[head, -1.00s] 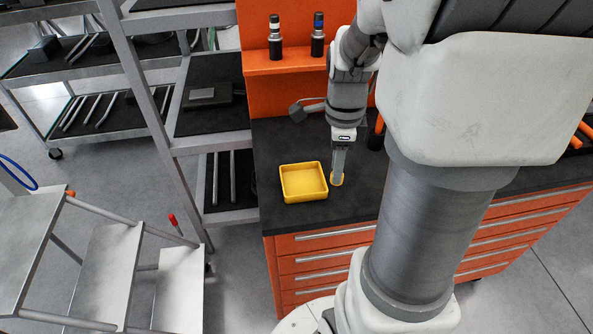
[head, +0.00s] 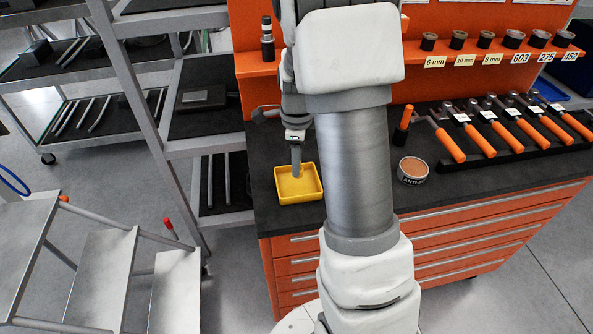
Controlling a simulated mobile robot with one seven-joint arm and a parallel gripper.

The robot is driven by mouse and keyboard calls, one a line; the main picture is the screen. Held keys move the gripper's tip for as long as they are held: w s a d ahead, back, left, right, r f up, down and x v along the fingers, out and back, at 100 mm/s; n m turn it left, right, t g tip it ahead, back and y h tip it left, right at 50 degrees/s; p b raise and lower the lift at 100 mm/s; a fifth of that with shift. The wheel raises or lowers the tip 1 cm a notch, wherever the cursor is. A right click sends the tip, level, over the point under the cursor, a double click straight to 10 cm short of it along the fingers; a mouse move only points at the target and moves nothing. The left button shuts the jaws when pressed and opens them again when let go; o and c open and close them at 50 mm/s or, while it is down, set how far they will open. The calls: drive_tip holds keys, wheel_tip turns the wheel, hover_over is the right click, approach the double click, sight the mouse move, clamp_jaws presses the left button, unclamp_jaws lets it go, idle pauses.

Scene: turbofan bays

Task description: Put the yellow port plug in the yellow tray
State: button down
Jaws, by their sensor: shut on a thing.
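The yellow tray (head: 284,196) sits on the dark worktop near its left end. My gripper (head: 296,173) points down over the tray, with its fingertips inside the tray's outline in the head view. It is shut on the yellow port plug (head: 297,177), which is small and barely stands out against the yellow tray floor. I cannot tell whether the plug touches the tray floor.
A round tin (head: 413,171) stands on the worktop right of my arm. A rack of orange-handled tools (head: 500,130) lies behind it. An orange shelf (head: 450,58) holds dark sockets. Grey shelving (head: 195,140) and metal steps (head: 100,275) stand at left.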

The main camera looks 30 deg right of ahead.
drive_tip(key=shift+f, duration=1.85)
drive_tip(key=shift+f, duration=0.2)
drive_tip(key=c, duration=0.6)
unclamp_jaws()
drive_tip(key=shift+r, duration=0.15)
